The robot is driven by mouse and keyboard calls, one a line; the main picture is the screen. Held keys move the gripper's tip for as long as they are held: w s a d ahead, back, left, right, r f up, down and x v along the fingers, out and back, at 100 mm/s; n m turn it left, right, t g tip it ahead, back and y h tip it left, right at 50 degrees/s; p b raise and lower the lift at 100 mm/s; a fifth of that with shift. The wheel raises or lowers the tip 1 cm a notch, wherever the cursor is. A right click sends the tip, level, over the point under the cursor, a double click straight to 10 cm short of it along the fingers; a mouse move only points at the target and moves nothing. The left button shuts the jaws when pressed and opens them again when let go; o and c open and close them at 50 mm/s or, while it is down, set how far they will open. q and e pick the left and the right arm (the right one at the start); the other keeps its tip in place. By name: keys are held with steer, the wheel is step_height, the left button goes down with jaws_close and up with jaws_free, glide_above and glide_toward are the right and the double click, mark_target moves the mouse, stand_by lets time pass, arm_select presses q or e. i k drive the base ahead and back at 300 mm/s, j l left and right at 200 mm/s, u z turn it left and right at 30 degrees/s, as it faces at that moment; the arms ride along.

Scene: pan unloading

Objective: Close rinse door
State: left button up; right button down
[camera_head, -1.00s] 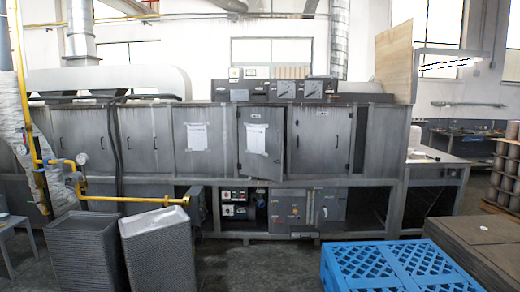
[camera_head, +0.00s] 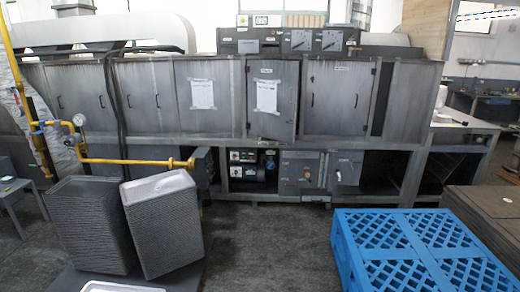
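A long grey machine (camera_head: 210,68) stands across the back with a row of grey cabinet doors. The door near its middle (camera_head: 285,115) bears a white paper sheet (camera_head: 267,96) and a small label too small to read clearly. This door stands slightly ajar, with its lower edge swung out past the cabinet front. I take it to be the rinse door. The doors on both sides of it look shut. Neither of my grippers shows in this view.
A blue plastic pallet (camera_head: 410,240) stands in front at the right, beside brown stacked sheets (camera_head: 488,212). Two grey tray stacks (camera_head: 85,225) (camera_head: 165,225) stand at the front left. A yellow pipe (camera_head: 125,161) runs low at the left. Floor (camera_head: 265,240) between the stacks and pallet is clear.

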mark_target(272, 89)
steer(key=i, duration=2.5)
